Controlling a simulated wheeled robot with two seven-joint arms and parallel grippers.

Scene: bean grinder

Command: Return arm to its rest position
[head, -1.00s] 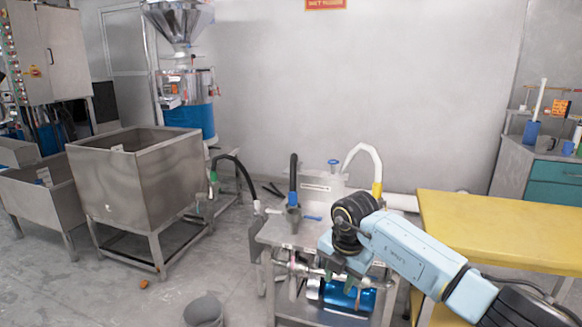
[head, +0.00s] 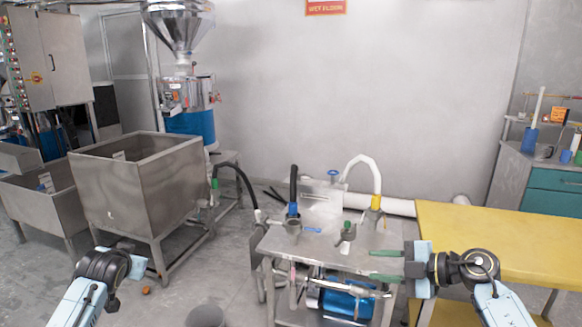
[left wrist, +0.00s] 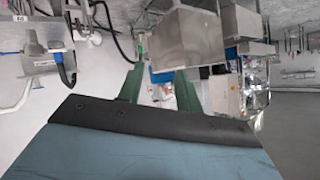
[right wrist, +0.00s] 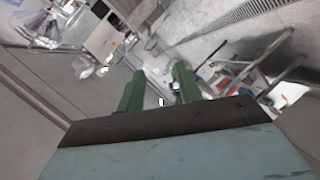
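My right arm comes in from the lower right in the head view. Its gripper (head: 385,266) has two green fingers spread apart with nothing between them, at the right edge of the metal pump table (head: 325,243). The right wrist view also shows its fingers (right wrist: 159,92) apart and empty. My left arm is at the lower left in the head view, in front of the steel tank (head: 140,185); its fingers are not clear there. In the left wrist view the left gripper's green fingers (left wrist: 158,85) are apart, with nothing held between them.
The pump table carries a black hose (head: 293,185), a white hose (head: 365,165) and a green-handled valve (head: 347,234). A yellow table (head: 500,238) stands close behind my right arm.

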